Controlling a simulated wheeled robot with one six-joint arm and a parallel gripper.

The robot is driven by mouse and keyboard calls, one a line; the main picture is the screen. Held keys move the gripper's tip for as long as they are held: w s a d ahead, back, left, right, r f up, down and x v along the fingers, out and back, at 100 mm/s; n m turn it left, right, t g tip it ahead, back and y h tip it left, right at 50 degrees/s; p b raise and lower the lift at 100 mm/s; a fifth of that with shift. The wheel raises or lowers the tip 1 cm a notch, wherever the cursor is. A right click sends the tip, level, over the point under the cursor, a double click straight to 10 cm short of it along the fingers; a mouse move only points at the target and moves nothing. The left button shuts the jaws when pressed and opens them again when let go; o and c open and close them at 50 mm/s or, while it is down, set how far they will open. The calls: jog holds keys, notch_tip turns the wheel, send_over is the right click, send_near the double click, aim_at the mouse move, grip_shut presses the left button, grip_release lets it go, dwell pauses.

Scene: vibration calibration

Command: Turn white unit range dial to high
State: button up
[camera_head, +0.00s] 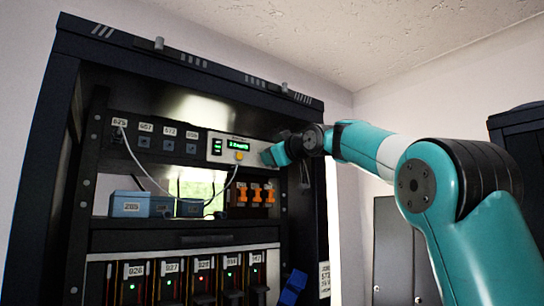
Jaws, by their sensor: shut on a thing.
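The white unit (217,147) sits in the upper part of the black rack, with a green lit display (238,144) and a yellow knob or button (239,156) on its front. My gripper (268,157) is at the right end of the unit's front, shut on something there. The range dial is hidden behind my gripper, so its setting cannot be seen.
The black rack (190,63) frames the unit. Left of the unit are labelled panels (145,142) with a white cable hanging in front. Below are blue boxes (130,205), orange parts (256,193) and several lit modules (200,280). A dark cabinet stands at right.

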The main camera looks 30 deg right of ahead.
jog(key=shift+f, duration=0.1)
jog(key=o, duration=0.9)
jog(key=s+b, duration=0.2)
jog(key=s, duration=0.3)
jog(key=s+b, duration=0.2)
jog(key=s, duration=0.4)
jog(key=s+b, duration=0.1)
jog(key=s, duration=0.5)
jog(key=shift+s+d+b, duration=0.25)
jog(key=shift+d+b, duration=0.05)
jog(key=shift+b, duration=0.1)
